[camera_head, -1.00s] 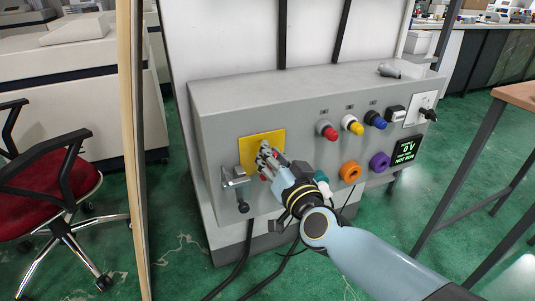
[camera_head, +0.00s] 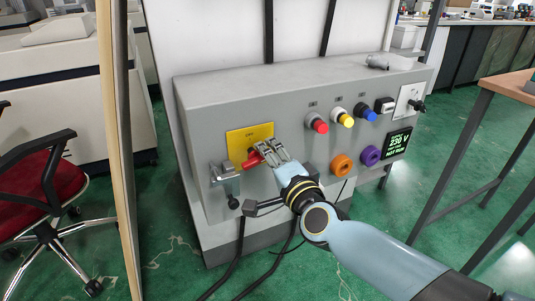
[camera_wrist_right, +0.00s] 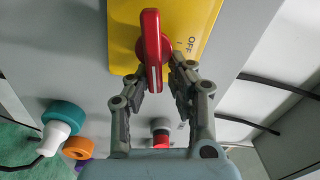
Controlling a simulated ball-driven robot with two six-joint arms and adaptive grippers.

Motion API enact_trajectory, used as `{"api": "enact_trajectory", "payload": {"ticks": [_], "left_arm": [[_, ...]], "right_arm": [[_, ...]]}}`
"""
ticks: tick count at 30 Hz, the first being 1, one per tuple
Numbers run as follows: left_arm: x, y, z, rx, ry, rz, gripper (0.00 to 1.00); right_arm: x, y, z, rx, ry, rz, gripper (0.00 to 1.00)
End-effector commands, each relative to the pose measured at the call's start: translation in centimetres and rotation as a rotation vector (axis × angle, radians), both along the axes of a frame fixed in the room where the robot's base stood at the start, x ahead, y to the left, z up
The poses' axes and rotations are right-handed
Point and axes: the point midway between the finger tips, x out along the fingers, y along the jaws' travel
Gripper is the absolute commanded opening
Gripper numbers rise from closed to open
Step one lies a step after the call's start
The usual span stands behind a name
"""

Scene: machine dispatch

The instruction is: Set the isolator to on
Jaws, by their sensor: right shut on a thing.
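The isolator is a red handle (camera_head: 254,158) on a yellow plate (camera_head: 236,140) at the left of the grey panel's front. My right gripper (camera_head: 270,152) reaches it from the right and is shut on the handle. In the right wrist view the red handle (camera_wrist_right: 151,40) stands upright in the picture on the yellow plate (camera_wrist_right: 122,30), with an OFF label to its right. The fingers (camera_wrist_right: 155,75) lie on both sides of its lower part. The display (camera_head: 398,144) reads 230, with smaller text hard to read. My left gripper is not in view.
A metal bracket (camera_head: 223,174) sticks out just left of the handle. Red, yellow and blue knobs (camera_head: 343,118) and orange and purple rings (camera_head: 341,165) lie to the right. Black cables hang below. A teal and white connector (camera_wrist_right: 60,122) shows in the right wrist view.

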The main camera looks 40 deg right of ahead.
Motion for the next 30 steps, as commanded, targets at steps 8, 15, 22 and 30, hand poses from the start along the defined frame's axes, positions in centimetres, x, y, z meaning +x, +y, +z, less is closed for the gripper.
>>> {"api": "enact_trajectory", "payload": {"ticks": [8, 15, 22, 30], "left_arm": [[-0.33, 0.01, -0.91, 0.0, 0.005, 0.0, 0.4], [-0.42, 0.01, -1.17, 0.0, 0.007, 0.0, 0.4], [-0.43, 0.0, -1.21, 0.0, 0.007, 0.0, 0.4], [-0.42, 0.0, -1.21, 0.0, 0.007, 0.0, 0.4]], "right_arm": [[-0.48, -0.03, -1.67, 0.161, -0.014, 0.003, 0.0], [-0.46, 0.04, -1.81, 0.23, -0.03, 0.004, 0.0], [-0.45, 0.09, -1.83, 0.248, -0.033, 0.005, 0.0], [-0.46, 0.12, -1.83, 0.249, -0.033, 0.004, 0.0]]}}
